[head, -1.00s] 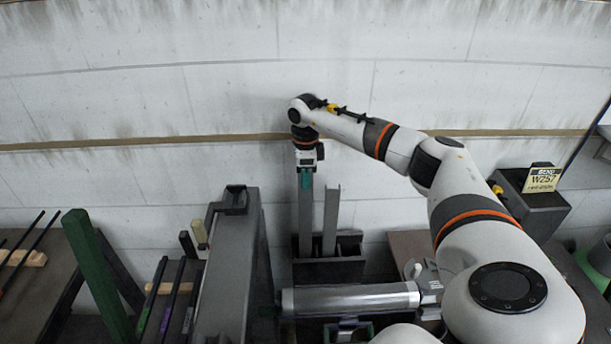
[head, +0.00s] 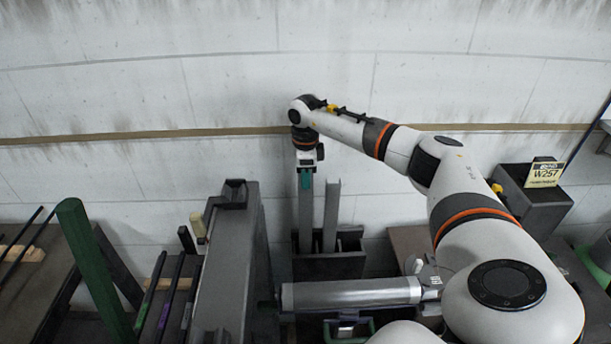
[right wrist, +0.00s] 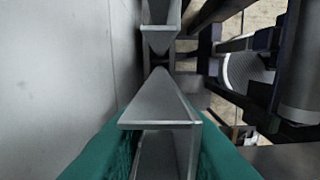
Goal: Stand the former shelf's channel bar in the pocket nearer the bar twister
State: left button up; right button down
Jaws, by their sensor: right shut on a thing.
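My right gripper (head: 305,181), with teal fingers, is shut on the upper end of a grey channel bar (head: 305,222). The bar is upright, and its open profile shows between the fingers in the right wrist view (right wrist: 160,108). Its lower end passes behind the front wall of a dark pocketed rack (head: 328,267), at the left pocket; I cannot tell whether it touches the bottom. A second channel bar (head: 331,215) stands just right of it in the rack. A grey machine with a horizontal cylinder (head: 350,293), possibly the bar twister, is in front. My left gripper is out of view.
A tall grey frame (head: 225,265) stands close left of the rack. Farther left are a green post (head: 92,260) and several dark bars on a bench. A grey box with a W257 sign (head: 543,174) is at right. The wall is close behind the rack.

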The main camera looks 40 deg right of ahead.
jog(key=shift+f+b, duration=1.45)
jog(key=shift+f, duration=0.8)
dwell(0.3)
jog(key=c, duration=0.7)
grip_release()
jog(key=shift+o, duration=0.2)
jog(key=shift+r+p, duration=2.5)
jog(key=shift+r, duration=1)
